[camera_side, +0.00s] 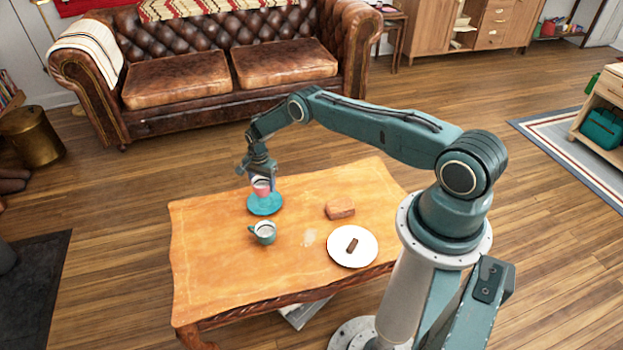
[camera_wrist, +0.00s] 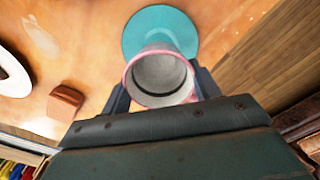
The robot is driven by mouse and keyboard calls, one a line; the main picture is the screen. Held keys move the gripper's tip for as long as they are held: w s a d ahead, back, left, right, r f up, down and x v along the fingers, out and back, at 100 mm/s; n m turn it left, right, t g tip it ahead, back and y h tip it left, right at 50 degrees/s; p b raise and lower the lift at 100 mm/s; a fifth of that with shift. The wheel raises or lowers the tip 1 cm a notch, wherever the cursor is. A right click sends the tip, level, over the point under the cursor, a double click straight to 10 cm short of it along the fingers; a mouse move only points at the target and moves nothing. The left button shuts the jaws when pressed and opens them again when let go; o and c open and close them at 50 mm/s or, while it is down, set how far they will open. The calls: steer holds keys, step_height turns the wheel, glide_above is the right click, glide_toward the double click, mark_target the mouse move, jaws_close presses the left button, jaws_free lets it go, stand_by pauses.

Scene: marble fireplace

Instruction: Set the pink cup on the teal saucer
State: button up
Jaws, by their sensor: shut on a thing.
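The pink cup (camera_side: 262,187) is held in my gripper (camera_side: 261,181) over the teal saucer (camera_side: 265,205), near the far left part of the wooden table. In the wrist view, the cup (camera_wrist: 158,77) sits between the two fingers of my gripper (camera_wrist: 162,92), its open mouth with a pale inside facing the camera. The teal saucer (camera_wrist: 160,22) shows beyond it, partly hidden by the cup. I cannot tell whether the cup's base touches the saucer.
A brown block (camera_side: 340,208) and a white plate (camera_side: 340,258) with a small dark brown piece (camera_side: 351,245) lie to the right. The table's left part is clear.

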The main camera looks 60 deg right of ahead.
steer(key=shift+w+f, duration=0.1)
steer(key=shift+f, duration=0.65)
steer(key=shift+f, duration=1.75)
steer(key=shift+f, duration=0.1)
steer(key=o, duration=1.1)
steer(key=shift+c, duration=0.2)
step_height(320, 180, up, 12)
